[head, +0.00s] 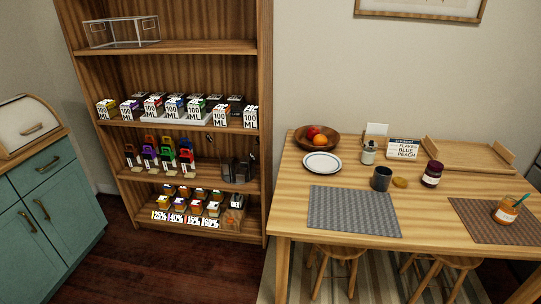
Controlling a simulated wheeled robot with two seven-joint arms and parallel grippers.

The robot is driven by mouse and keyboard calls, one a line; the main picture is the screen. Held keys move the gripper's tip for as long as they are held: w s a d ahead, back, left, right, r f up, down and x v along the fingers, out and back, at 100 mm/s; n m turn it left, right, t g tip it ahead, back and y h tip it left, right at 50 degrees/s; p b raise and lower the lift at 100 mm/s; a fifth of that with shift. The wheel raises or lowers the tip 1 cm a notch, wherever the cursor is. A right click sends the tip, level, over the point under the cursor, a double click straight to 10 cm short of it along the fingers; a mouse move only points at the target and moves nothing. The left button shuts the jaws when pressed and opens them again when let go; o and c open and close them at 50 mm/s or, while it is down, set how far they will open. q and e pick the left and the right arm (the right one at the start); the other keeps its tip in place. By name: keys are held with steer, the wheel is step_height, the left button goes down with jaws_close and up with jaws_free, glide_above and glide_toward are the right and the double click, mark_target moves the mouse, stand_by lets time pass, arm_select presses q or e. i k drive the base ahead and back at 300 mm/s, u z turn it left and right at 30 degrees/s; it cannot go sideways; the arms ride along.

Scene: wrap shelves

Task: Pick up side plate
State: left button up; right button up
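The side plate (322,163) is a round white plate with a dark ring near its rim. It lies flat on the wooden table (292,207), near the left end in the head view. It looks empty. A wooden fruit bowl stands just behind it, and a grey placemat lies in front of it. Neither of my grippers shows in the head view.
The bowl (335,142), a small bottle (368,153), a dark mug (381,178), a jar (432,174) and a wooden tray (465,158) stand on the table. Placemat (352,211) is bare. Stools (335,262) sit below; a stocked shelf (265,130) stands left.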

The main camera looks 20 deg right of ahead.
mark_target(320, 162)
steer(key=i, duration=1)
steer(key=z, duration=0.35)
